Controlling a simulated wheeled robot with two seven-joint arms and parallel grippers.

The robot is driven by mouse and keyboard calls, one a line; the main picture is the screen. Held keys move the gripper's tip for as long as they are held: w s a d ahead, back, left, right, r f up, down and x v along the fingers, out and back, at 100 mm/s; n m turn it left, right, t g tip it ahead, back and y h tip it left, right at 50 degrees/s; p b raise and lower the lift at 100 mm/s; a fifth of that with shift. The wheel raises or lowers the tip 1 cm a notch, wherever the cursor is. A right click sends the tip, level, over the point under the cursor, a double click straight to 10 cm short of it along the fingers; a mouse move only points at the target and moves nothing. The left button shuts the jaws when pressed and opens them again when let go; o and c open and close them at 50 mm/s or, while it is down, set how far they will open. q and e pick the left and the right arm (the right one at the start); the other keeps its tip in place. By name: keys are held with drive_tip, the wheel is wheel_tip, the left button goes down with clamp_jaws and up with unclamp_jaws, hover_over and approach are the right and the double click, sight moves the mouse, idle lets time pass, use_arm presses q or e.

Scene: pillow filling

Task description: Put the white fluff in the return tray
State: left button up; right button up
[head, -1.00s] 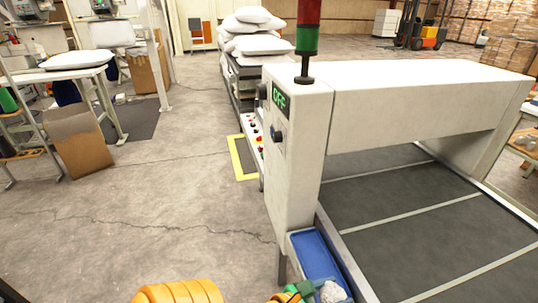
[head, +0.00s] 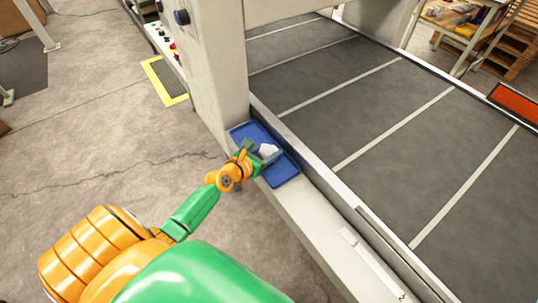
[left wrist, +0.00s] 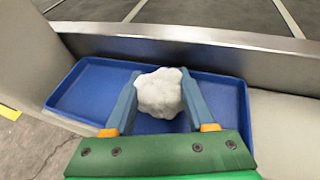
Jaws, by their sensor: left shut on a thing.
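The white fluff (head: 268,151) is a small lumpy ball. My left gripper (head: 264,154) is shut on it. In the left wrist view the fluff (left wrist: 160,93) sits between the two blue-grey fingers of the gripper (left wrist: 158,98). The return tray (head: 285,172) is a shallow blue tray on the ledge beside the conveyor. The tray also shows in the left wrist view (left wrist: 80,90), with the fluff over its middle part. I cannot tell whether the fluff touches the tray floor. My right gripper is in neither view.
The dark conveyor belt (head: 370,100) with pale cross strips lies to the right of the tray, behind a metal rail. A white machine post (head: 215,70) stands just behind the tray. A yellow-edged mat (head: 165,82) lies on the floor at upper left.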

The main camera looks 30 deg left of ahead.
use_arm(q)
drive_tip(key=shift+f, duration=0.1)
drive_tip(key=shift+f, duration=0.15)
drive_tip(key=o, duration=1.3)
